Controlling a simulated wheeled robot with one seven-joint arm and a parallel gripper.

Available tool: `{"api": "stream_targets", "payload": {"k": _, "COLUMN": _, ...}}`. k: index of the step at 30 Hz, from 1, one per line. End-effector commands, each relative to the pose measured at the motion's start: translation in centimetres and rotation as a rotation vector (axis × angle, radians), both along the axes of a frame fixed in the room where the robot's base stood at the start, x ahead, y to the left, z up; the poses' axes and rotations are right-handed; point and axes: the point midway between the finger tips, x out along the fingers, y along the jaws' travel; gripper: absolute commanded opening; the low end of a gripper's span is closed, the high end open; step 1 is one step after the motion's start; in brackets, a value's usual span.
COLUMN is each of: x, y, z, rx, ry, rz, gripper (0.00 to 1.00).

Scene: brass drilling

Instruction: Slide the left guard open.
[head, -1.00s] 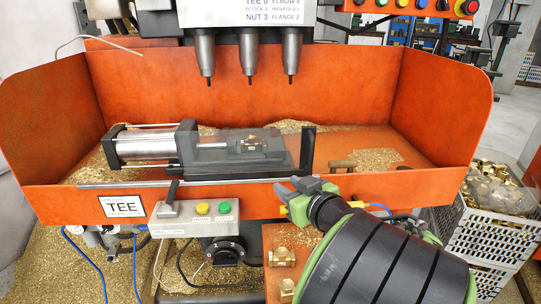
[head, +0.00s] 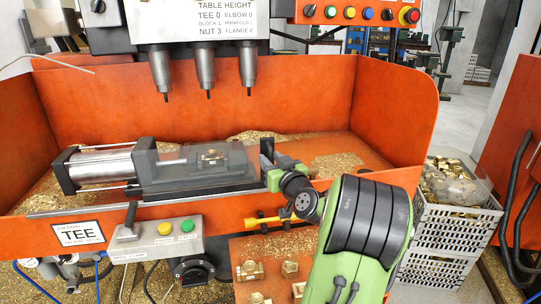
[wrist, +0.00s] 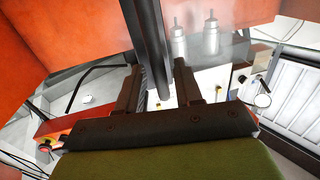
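The left guard (head: 228,160) is a smoky see-through cover in front of the vise, over a brass part (head: 210,156). A dark upright handle bar (head: 267,150) stands at its right end. My gripper (head: 271,179) is at the lower part of this bar in the head view, with its fingertips partly hidden. In the wrist view, the dark bar (wrist: 150,40) runs down between the two fingers of my gripper (wrist: 158,82). The fingers are spread, one on each side of the bar. I cannot tell whether either touches it.
The orange tray's front wall (head: 160,211) runs below my gripper. Three drill spindles (head: 208,75) hang above the vise. A lever box (head: 155,240) with yellow and green buttons is at the front. Brass fittings (head: 250,270) lie on a lower shelf. A crate (head: 450,225) stands at right.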

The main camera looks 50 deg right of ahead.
Motion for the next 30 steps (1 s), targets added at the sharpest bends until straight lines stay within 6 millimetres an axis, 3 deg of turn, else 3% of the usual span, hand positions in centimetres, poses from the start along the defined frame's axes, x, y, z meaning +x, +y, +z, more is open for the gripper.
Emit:
{"api": "stream_targets", "payload": {"k": 10, "x": 0.91, "y": -0.49, "z": -0.06, "rx": 0.000, "ry": 0.000, "rz": 0.000, "gripper": 0.35}}
{"api": "stream_targets", "payload": {"k": 18, "x": 0.88, "y": -0.47, "z": -0.06, "rx": 0.000, "ry": 0.001, "rz": 0.000, "gripper": 0.00}}
{"api": "stream_targets", "payload": {"k": 30, "x": 1.11, "y": -0.18, "z": -0.09, "rx": -0.001, "ry": 0.000, "rz": 0.002, "gripper": 0.00}}
